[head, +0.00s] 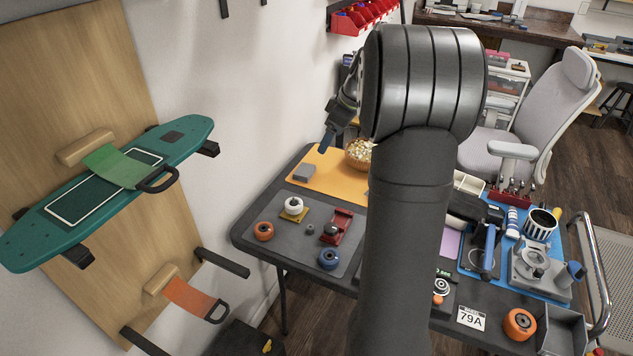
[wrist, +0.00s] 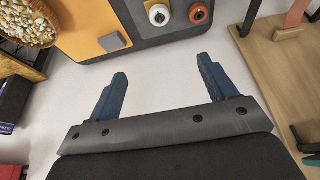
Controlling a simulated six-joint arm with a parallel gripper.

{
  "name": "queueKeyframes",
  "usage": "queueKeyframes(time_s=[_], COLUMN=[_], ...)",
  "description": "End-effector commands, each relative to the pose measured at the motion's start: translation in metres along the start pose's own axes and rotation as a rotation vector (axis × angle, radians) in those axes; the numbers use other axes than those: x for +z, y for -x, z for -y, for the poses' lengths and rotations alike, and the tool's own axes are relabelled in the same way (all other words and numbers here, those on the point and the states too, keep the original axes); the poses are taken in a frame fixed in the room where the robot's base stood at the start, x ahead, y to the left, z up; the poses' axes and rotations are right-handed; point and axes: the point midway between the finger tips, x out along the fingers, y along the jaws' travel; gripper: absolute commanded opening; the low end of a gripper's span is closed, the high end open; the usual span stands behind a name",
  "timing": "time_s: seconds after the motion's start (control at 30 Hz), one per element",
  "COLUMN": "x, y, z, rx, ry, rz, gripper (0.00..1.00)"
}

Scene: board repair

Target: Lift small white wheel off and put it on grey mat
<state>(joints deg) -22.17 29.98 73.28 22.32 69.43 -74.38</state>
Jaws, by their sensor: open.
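The small white wheel (head: 293,204) sits on a yellow base on the grey mat (head: 285,238), at the left of the table. In the wrist view the white wheel (wrist: 159,15) shows at the top edge, beyond the fingertips. My gripper (wrist: 162,70) is open with nothing between its blue fingers. In the head view my gripper (head: 325,140) is raised beyond the table's back left, near the wall, apart from the wheel. My arm hides the middle of the table.
A green skateboard (head: 110,190) hangs left.

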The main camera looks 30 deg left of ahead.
Motion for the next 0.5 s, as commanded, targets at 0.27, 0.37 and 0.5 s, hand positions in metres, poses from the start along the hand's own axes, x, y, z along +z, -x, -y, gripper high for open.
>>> queueKeyframes(time_s=[0.27, 0.37, 0.5], x=[-0.038, -0.053, -0.066], y=[-0.083, -0.117, -0.148], z=[0.0, 0.002, 0.006], rx=[-0.039, -0.03, -0.01], ry=[0.003, 0.003, 0.002], rz=[0.201, 0.287, 0.368], gripper=[0.77, 0.77, 0.77])
